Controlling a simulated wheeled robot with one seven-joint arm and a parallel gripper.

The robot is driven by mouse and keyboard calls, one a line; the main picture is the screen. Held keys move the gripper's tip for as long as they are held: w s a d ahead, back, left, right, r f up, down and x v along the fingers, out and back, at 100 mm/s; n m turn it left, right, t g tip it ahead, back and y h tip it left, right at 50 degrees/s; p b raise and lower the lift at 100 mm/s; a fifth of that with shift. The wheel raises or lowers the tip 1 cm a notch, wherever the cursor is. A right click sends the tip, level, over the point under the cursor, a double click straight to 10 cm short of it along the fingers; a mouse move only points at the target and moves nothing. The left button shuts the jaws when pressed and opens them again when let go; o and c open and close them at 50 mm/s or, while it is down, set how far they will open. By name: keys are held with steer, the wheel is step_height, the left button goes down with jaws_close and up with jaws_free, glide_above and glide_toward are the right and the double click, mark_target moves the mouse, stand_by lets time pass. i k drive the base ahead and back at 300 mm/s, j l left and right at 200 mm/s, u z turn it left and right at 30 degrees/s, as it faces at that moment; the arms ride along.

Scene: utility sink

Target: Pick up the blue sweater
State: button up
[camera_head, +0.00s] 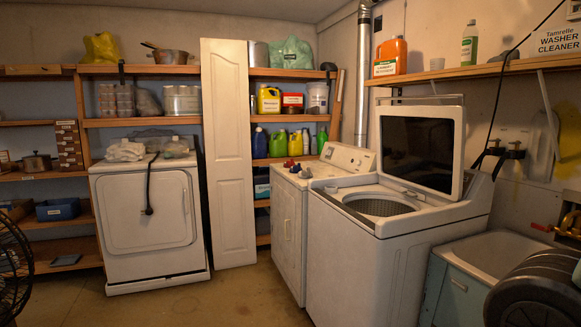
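I cannot make out a blue sweater for certain. A small blue item (305,173) lies beside small red items (291,164) on the white machine behind the open washer; it is too small to tell what it is. A flat grey-blue item (66,260) lies on the bottom left shelf, also unclear. The open top-load washer (365,255) has its lid (421,148) raised; the inside of its drum is mostly hidden. My gripper is not in view.
A white front-load machine (147,212) and a leaning white door panel (229,150) stand at the back before loaded shelves. A utility sink (490,253) is at right, partly covered by dark round shapes (540,290). A fan (12,265) stands at left. The middle floor is clear.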

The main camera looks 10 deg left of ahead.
mark_target(295, 169)
steer(key=i+j+u, duration=0.35)
steer(key=i, duration=0.35)
steer(key=i+j+u, duration=0.2)
steer(key=i+u, duration=0.15)
steer(key=i, duration=0.35)
steer(key=i+u, duration=0.35)
steer(key=i, duration=1.35)
steer(key=i+j, duration=0.15)
steer(key=i, duration=0.85)
steer(key=i+l+z, duration=0.1)
steer(key=i+z, duration=0.7)
steer(key=i+j+z, duration=0.15)
steer(key=z, duration=0.25)
steer(key=i+j+z, duration=0.5)
steer(key=i+z, duration=0.15)
steer(key=i+j+z, duration=0.15)
steer(key=i+z, duration=0.15)
